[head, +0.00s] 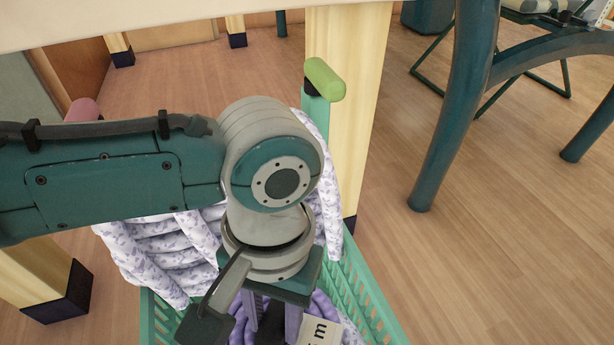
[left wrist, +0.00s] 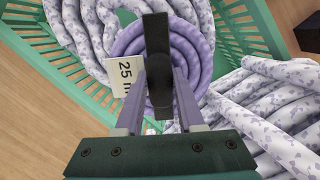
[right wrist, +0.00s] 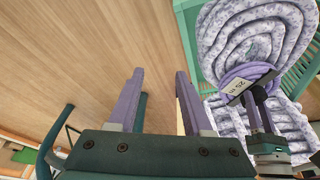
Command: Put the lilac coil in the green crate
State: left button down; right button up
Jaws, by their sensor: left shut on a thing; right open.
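The lilac coil (left wrist: 198,60) has a black strap (left wrist: 156,35) and a white "25 m" tag (left wrist: 123,76). My left gripper (left wrist: 160,92) is shut on the strap. The coil also shows in the right wrist view (right wrist: 236,80), within the outline of the green crate (right wrist: 190,22), among white coils with lilac flecks. I cannot tell whether it rests on them. In the head view the crate (head: 372,300) is at the bottom, and my left arm hides most of the lilac coil (head: 322,308). My right gripper (right wrist: 159,76) is open and empty, over the floor beside the crate.
Flecked white coils (head: 165,250) fill much of the crate. A post with a green grip (head: 324,79) rises at its far side, near a pale wooden leg (head: 350,100). A teal table leg (head: 455,110) stands to the right. Bare floor lies between.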

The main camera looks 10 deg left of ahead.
pick_arm(q)
jog(key=shift+f, duration=0.2)
jog(key=shift+c, duration=2.2)
grip_release()
jog(key=r+p, duration=0.2)
jog(key=r, duration=0.1)
jog(key=w+r+p, duration=0.1)
jog(key=r+p, duration=0.4)
jog(key=r, duration=0.1)
jog(key=shift+w+r, duration=0.25)
jog(key=shift+r, duration=0.15)
